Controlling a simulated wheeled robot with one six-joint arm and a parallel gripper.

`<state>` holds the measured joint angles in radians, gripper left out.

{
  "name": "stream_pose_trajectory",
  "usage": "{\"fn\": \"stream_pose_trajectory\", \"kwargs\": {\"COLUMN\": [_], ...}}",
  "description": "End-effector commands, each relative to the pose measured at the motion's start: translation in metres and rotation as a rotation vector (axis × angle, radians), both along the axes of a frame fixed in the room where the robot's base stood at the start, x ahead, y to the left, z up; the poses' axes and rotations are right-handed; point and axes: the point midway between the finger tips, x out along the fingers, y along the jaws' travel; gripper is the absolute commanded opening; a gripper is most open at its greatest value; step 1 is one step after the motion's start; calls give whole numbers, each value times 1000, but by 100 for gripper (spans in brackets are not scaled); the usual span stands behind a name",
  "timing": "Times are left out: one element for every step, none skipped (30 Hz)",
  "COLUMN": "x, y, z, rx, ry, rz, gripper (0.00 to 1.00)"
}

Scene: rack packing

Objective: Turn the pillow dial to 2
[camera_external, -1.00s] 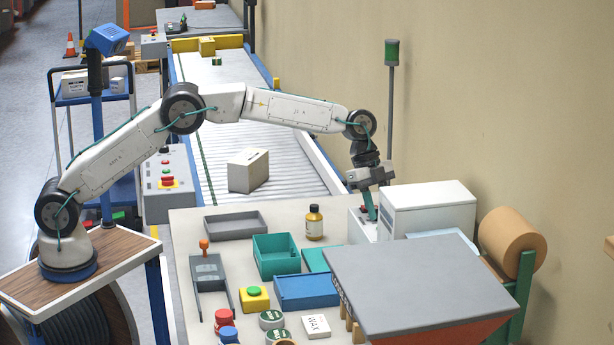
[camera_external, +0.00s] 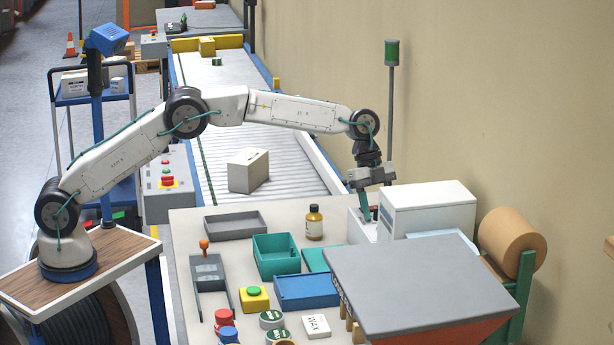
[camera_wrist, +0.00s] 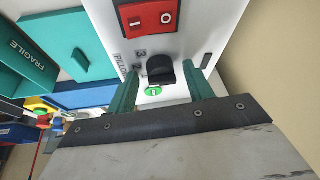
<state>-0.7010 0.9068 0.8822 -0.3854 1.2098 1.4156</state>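The pillow dial (camera_wrist: 160,70) is a black knob on the white machine's front panel, with a green disc with a white mark at its lower end. Printed digits, a 3 and apparently a 2, stand to its left beside the word PILLOW. My gripper (camera_wrist: 168,76) is open, with one teal finger on each side of the knob; contact cannot be made out. In the external view my gripper (camera_external: 366,213) points down at the white machine (camera_external: 428,212), and the dial is hidden there.
A red rocker switch (camera_wrist: 150,18) sits on the panel above the dial. A grey-topped box (camera_external: 420,282) stands in front of the machine. A bottle (camera_external: 314,222), a teal bin (camera_external: 275,257) and a blue tray (camera_external: 307,291) are to the left. The wall is close on the right.

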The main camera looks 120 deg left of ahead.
Motion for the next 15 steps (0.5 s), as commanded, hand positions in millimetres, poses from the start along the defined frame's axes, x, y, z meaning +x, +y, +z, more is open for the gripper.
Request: {"fn": "stream_pose_trajectory", "kwargs": {"x": [0,0,0,0,0,-1,-1,-2,-4,-6,-8,-10,-12,-14,-16], "y": [0,0,0,0,1,1,2,2,3,4,5,6,7,7,9], "z": [0,1,1,1,2,4,6,9,15,19,24,30,35,40,47], "rx": [1,1,1,1,1,2,2,3,3,3,2,3,3,2,3], "ry": [-1,-1,-2,-2,-2,-2,-3,-3,-4,-4,-4,-4,-4,-4,-4], "rz": [0,0,1,1,1,1,1,2,2,2,1,2,2,1,2], "gripper": [52,52,52,52,52,52,52,52,52,52,52,52,52,52,52]}}
